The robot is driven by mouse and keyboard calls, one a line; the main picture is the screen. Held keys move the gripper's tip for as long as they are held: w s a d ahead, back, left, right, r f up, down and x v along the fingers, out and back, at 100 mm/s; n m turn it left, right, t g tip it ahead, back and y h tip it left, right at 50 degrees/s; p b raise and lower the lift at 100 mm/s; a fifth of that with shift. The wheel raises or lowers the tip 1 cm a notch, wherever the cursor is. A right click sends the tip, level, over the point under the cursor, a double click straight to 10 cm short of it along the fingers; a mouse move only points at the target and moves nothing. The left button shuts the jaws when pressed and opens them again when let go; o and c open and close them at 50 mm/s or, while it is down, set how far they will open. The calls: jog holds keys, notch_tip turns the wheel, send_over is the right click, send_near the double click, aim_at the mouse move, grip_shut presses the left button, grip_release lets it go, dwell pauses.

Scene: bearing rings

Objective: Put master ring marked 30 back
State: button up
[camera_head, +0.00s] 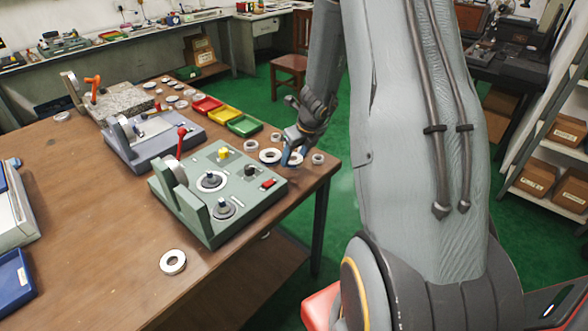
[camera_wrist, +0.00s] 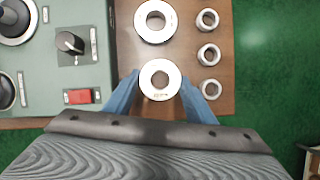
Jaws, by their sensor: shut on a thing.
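My gripper (camera_wrist: 161,86) has its two blue fingers on either side of a pale metal ring (camera_wrist: 147,82) with a round hole, close to the table's edge. The fingers are shut on this ring. A small marking shows on its near face but is too small to read. A second, similar ring (camera_wrist: 141,20) lies just beyond it, apart from it. In the head view my gripper (camera_head: 291,156) is low at the table's far right corner; its arm hides part of that area. I cannot tell whether the held ring touches the table.
The green gauge panel (camera_head: 225,188) with knobs and a red switch stands left of the gripper. Several small rings, one (camera_wrist: 200,54) in the wrist view, stand to the right. Another ring (camera_head: 165,267) lies on the bare front table. Red, yellow and green trays (camera_head: 243,128) stand behind.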

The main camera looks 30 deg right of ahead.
aim_at(297, 161)
jog(key=shift+f+b, duration=1)
jog(key=shift+f, duration=1)
jog(key=shift+f, duration=0.2)
jog(key=o, duration=1.5)
jog(key=shift+s, duration=0.1)
jog(key=shift+r, duration=0.1)
